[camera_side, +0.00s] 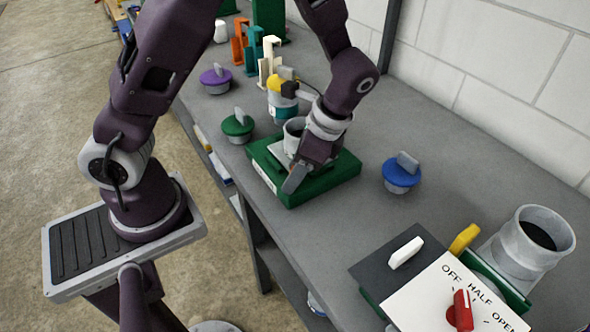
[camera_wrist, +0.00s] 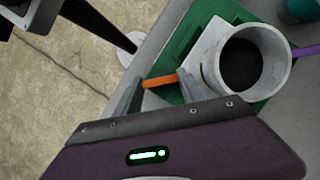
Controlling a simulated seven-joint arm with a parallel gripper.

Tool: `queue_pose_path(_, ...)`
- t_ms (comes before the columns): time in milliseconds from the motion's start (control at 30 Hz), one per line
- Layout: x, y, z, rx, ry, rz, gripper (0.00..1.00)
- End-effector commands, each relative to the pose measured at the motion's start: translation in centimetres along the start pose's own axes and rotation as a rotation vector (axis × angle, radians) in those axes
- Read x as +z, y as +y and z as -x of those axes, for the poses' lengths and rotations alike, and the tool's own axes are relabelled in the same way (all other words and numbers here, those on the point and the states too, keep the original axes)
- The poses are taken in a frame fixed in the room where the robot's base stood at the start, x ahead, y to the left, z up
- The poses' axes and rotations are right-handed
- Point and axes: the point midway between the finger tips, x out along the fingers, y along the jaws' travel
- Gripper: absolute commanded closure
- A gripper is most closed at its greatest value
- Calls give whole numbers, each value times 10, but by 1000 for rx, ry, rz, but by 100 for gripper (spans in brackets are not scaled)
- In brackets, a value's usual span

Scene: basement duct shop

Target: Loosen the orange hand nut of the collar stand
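The collar stand shows as a grey round collar (camera_side: 294,129) on a green base (camera_side: 338,171), which sits on the bench. In the wrist view the collar (camera_wrist: 275,42) is a wide open ring with a dark inside. The orange hand nut (camera_wrist: 160,81) shows there as a narrow orange bar left of the collar. My gripper (camera_wrist: 160,86) is low at the stand, its two fingers apart with the orange bar spanning the gap between them. Whether the fingers touch it is not clear. In the side view my gripper (camera_side: 295,178) hides the nut.
A purple bar (camera_wrist: 306,51) juts from the collar's far side. A green knob (camera_side: 237,126), a purple knob (camera_side: 215,77) and a blue knob (camera_side: 402,170) stand around the stand. A lettered panel with a red handle (camera_side: 461,311) and a grey duct (camera_side: 528,248) are at the right.

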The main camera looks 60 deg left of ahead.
Motion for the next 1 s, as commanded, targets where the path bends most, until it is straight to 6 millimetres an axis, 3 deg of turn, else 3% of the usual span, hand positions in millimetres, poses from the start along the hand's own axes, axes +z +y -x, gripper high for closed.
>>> queue_pose_path(33, 0, 0, 0, 0, 0, 0, 64)
queue_pose_path(200, 0, 0, 0, -1, 1, 0, 93)
queue_pose_path(567, 0, -1, 0, 33, 0, 80, 93)
queue_pose_path(1000, 1, -4, 0, 181, 0, 434, 93)
